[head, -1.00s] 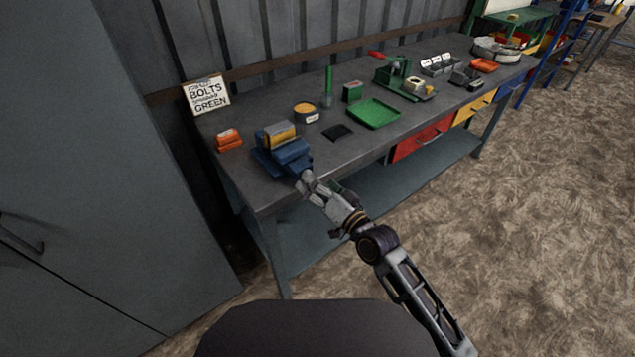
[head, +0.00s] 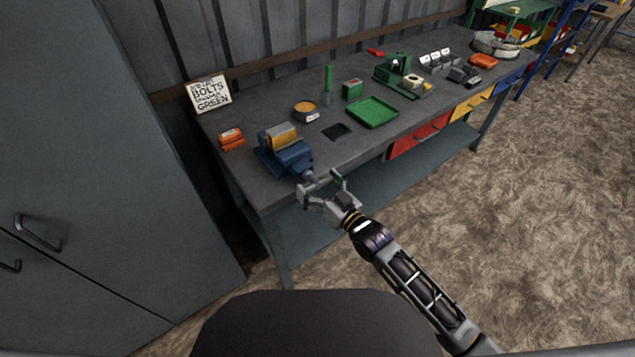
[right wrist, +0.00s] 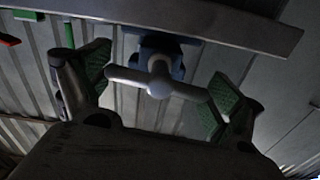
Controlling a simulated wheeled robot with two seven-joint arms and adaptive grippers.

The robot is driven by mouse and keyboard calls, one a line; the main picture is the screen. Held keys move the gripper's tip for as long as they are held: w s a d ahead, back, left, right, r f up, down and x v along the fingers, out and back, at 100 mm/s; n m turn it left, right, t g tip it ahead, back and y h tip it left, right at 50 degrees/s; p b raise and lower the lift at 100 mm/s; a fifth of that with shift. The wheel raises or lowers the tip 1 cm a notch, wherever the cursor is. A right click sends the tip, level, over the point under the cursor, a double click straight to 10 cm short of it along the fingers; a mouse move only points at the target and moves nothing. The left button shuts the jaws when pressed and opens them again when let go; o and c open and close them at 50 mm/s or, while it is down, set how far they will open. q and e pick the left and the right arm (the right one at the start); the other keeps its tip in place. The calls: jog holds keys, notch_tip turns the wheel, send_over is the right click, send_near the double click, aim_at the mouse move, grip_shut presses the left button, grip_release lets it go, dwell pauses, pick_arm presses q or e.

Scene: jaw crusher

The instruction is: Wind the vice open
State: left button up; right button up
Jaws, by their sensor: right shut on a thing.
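The blue vice (head: 292,157) is fixed at the near left corner of the workbench, with a yellow-orange block (head: 280,135) at its jaws. Its screw and grey cross handle face the bench's front edge. My right gripper (head: 322,187) is at this handle, in front of the vice. In the right wrist view, the handle (right wrist: 158,88) has a round hub and arms reaching the green finger pads on both sides. The gripper is shut on the handle there, and the vice body behind is dark and partly hidden. My left gripper is not in view.
On the workbench (head: 245,180) are orange bins (head: 231,140), a round tin (head: 305,112), a green tray (head: 372,112) and a green press (head: 398,72). A sign (head: 208,93) stands at the back left. A grey cabinet (head: 90,180) is at left; open floor lies right.

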dwell(0.3)
jog(key=o, duration=0.7)
jog(key=v, duration=1.2)
dwell(0.5)
dwell(0.5)
